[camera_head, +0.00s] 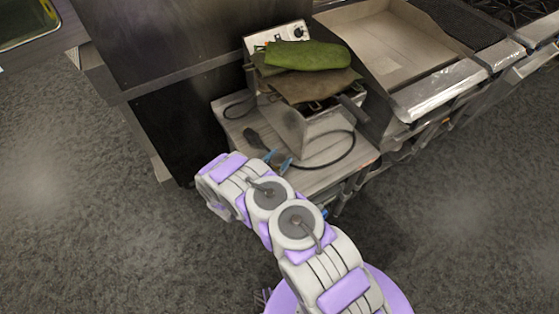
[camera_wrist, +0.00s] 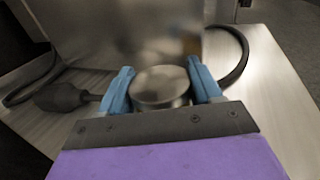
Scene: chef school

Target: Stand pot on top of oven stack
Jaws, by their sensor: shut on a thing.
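The pot (camera_wrist: 160,88) is a small round metal vessel, seen from above in the wrist view between my two blue fingers. My gripper (camera_wrist: 161,86) is shut on it, with a finger against each side. In the head view my gripper (camera_head: 279,162) is low over the light worktop, at the front of a metal appliance; my arm largely hides the pot there. I cannot tell whether the pot touches the worktop. A tall dark steel unit (camera_head: 165,40) stands at upper left; I cannot tell whether it is the oven stack.
The boxy metal appliance (camera_head: 303,127) has green and brown cloths (camera_head: 307,55) on top. A black cable (camera_head: 335,160) curls over the worktop (camera_head: 230,127). A large empty metal basin (camera_head: 392,45) lies to the right. The grey floor (camera_head: 70,190) is open at left.

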